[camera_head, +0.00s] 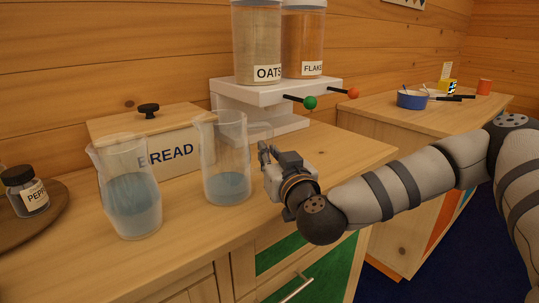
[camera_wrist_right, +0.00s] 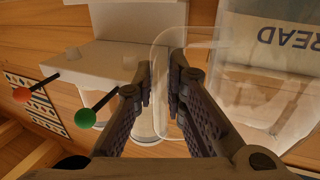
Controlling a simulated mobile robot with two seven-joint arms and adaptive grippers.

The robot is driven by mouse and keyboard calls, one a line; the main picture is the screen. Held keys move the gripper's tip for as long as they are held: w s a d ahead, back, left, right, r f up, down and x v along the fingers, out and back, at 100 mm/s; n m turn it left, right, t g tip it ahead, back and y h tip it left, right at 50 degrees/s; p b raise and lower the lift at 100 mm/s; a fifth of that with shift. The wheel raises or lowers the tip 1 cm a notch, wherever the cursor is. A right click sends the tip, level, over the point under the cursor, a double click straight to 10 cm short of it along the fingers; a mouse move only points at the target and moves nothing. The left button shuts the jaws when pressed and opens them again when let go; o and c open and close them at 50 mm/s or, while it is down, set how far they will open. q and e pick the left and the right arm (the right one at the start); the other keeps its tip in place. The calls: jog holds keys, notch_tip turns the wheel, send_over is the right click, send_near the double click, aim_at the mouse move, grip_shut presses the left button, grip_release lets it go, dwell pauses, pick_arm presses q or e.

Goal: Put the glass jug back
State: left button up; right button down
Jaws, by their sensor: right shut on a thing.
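A clear glass jug (camera_head: 222,150) with some water low inside stands upright on the wooden counter. Its handle (camera_head: 260,131) points right, toward my right gripper (camera_head: 266,153). In the right wrist view the jug's clear body (camera_wrist_right: 235,75) is at right, and my right gripper (camera_wrist_right: 159,78) is shut on its handle. A second clear pouring vessel (camera_head: 130,190), with water in its lower half, stands to the left of the jug, apart from it. My left gripper is not in view.
A bread box (camera_head: 172,155) stands behind both vessels. A white stepped shelf (camera_head: 235,92) carries jars of oats (camera_head: 257,45) and flakes (camera_head: 303,42); green (camera_head: 310,103) and red (camera_head: 353,93) knobs stick out near my gripper. A pepper jar (camera_head: 25,192) is at left. The right front counter is clear.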

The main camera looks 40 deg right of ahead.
jog(key=c, duration=1.6)
grip_release()
jog(key=shift+c, duration=0.2)
jog(key=shift+s+a+r, duration=0.1)
jog(key=shift+s, duration=0.15)
jog(key=v, duration=0.5)
jog(key=shift+s+a+r+p, duration=0.1)
jog(key=shift+s+p, duration=0.3)
pick_arm(q)
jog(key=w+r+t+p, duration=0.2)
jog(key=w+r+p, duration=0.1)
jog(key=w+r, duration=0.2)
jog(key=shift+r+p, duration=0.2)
jog(key=shift+p, duration=0.2)
pick_arm(e)
jog(key=v, duration=0.5)
jog(key=shift+s, duration=0.35)
